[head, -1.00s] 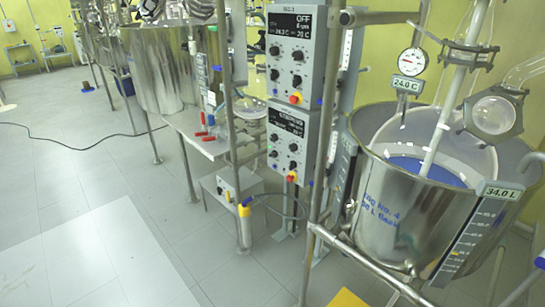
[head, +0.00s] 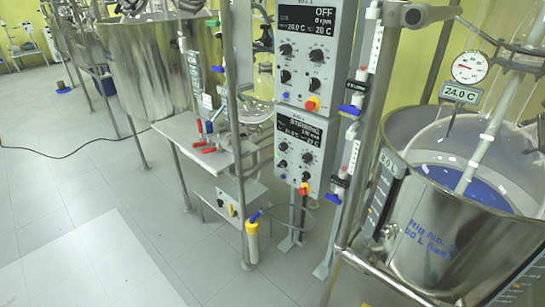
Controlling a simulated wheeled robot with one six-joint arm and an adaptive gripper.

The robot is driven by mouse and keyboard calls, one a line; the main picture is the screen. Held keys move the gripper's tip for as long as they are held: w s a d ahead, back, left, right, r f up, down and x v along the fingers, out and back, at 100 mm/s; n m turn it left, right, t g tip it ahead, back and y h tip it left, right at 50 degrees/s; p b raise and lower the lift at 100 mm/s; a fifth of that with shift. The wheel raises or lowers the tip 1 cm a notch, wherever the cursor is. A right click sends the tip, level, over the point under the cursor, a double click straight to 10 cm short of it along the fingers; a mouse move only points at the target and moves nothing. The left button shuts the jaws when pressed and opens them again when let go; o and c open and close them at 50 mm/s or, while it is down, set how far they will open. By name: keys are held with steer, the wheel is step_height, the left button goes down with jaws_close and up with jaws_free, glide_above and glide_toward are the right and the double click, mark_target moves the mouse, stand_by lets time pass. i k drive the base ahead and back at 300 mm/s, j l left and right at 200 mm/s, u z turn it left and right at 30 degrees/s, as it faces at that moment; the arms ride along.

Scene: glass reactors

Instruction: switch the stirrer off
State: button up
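Two grey stirrer control boxes hang one above the other on a post. The upper box (head: 293,68) has a dark display reading OFF and 0 rpm, several black knobs, and a red-and-yellow button (head: 312,104) at its lower right. The lower box (head: 285,160) has a display (head: 300,128) that appears to read STIRRING, with smaller text too blurred to read surely. It also has black knobs and a red-and-yellow button (head: 304,188). My gripper is not in view.
A steel reactor vessel (head: 430,235) with blue liquid stands at the right, with a dial gauge (head: 469,67) above. A steel tank (head: 150,65) stands at left. A small table (head: 180,128) holds red-handled items. Open tiled floor (head: 100,205) lies at the lower left.

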mark_target(284, 162)
steer(key=i+j, duration=0.25)
steer(key=i+j+z, duration=0.1)
steer(key=i+j, duration=0.15)
steer(key=j, duration=0.2)
steer(key=i+j, duration=0.2)
steer(key=j, duration=0.15)
steer(key=i+j+z, duration=0.1)
steer(key=i+j, duration=0.35)
steer(key=j, duration=0.3)
steer(key=i+j+z, duration=0.1)
steer(key=i+j, duration=0.15)
steer(key=i+j+z, duration=0.1)
steer(key=j, duration=0.4)
steer(key=i+j, duration=0.3)
steer(key=j+z, duration=0.05)
steer(key=j, duration=0.05)
